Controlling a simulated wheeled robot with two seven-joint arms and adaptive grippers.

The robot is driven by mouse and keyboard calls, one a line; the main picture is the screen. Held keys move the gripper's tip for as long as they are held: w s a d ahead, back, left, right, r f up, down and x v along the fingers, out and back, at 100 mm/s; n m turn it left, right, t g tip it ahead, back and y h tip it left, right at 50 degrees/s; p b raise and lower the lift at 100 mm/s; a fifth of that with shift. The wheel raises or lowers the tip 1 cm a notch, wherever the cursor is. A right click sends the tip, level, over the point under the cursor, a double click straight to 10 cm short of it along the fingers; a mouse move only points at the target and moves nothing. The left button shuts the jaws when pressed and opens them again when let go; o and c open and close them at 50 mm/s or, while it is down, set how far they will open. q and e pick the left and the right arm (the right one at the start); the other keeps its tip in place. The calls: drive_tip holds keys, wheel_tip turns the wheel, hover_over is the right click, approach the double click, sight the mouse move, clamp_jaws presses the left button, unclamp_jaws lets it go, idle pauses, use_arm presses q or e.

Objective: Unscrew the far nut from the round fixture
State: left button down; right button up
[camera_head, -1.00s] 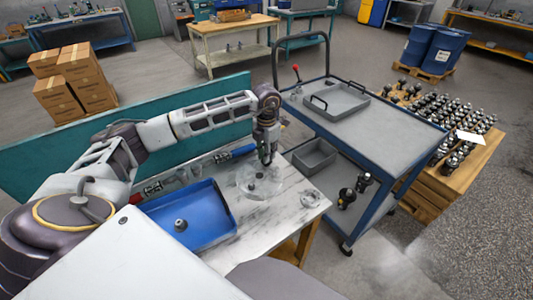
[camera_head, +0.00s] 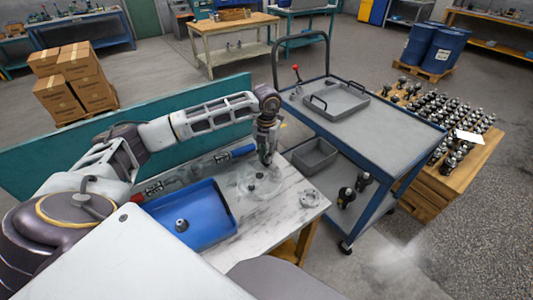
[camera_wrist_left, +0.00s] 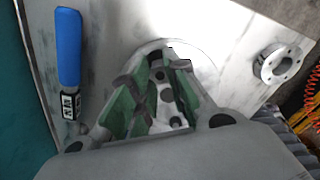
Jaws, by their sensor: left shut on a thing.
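The round fixture (camera_head: 245,190) is a pale grey disc on the worktable. Small dark parts stand on it, one of them a near nut (camera_head: 252,187). My left gripper (camera_head: 266,162) points down at the far side of the fixture. It is shut on the far nut, which its fingers mostly hide. In the left wrist view the green-padded fingers (camera_wrist_left: 160,88) reach over the fixture (camera_wrist_left: 205,58). Whether the nut is still on its thread cannot be told. My right gripper is not in view.
A blue tray (camera_head: 212,205) holds one small metal nut (camera_head: 181,225). A flanged ring (camera_head: 310,199) lies at the table's right end. A blue-handled tool (camera_head: 243,151) lies behind the fixture. A blue cart (camera_head: 390,125) stands right of the table.

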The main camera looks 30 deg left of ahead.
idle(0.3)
use_arm(q)
drive_tip(key=shift+n+p, duration=0.55)
drive_tip(key=shift+n, duration=1.65)
drive_tip(key=c, duration=1.6)
unclamp_jaws()
drive_tip(key=shift+o, duration=0.2)
drive_tip(key=shift+m+b, duration=0.65)
drive_tip(key=shift+m, duration=1.45)
drive_tip(key=shift+m+b, duration=0.75)
drive_tip(key=shift+m, duration=2.25)
